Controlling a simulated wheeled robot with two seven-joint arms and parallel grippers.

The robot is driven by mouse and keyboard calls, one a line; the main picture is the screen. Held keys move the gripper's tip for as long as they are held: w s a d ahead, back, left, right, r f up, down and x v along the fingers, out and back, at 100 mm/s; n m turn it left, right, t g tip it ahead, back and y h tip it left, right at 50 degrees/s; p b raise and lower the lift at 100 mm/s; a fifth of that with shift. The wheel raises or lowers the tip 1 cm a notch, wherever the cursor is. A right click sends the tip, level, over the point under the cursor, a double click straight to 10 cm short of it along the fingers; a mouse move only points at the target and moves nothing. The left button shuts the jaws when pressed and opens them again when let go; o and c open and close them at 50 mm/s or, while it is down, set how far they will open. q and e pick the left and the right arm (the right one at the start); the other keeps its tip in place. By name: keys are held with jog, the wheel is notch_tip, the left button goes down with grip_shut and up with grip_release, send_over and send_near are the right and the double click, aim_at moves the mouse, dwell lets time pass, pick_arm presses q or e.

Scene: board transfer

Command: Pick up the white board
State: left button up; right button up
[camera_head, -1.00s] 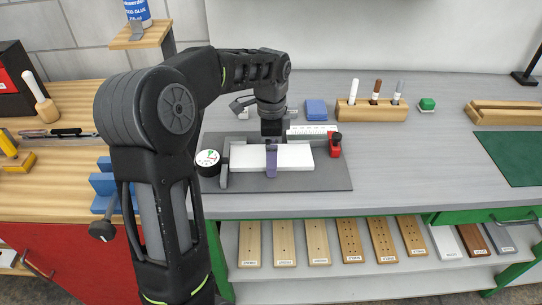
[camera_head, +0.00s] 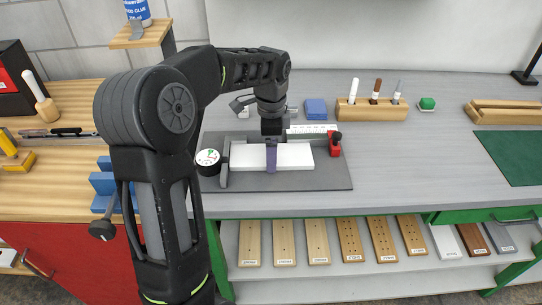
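A white board (camera_head: 297,155) lies flat in a dark grey fixture (camera_head: 325,184) on the workbench, between a round dial gauge (camera_head: 208,157) on the left and a red clamp (camera_head: 335,149) on the right. My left gripper (camera_head: 271,158) points down over the middle of the board. One purple-grey finger shows in front of the board's face, crossing it from top to bottom. The other finger is hidden, so I cannot tell whether the gripper grips the board. The board appears to rest in the fixture. My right gripper is not in view.
Several boards, including another white one (camera_head: 444,241), lie on the lower shelf. Bench to the right of the fixture is clear up to a green mat (camera_head: 515,157).

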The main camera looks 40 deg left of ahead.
pick_arm(q)
jog(key=c, duration=0.8)
notch_tip(320, 180, up, 10)
jog(key=shift+r+p, duration=0.1)
jog(key=shift+p, duration=0.35)
jog(key=shift+c, duration=0.2)
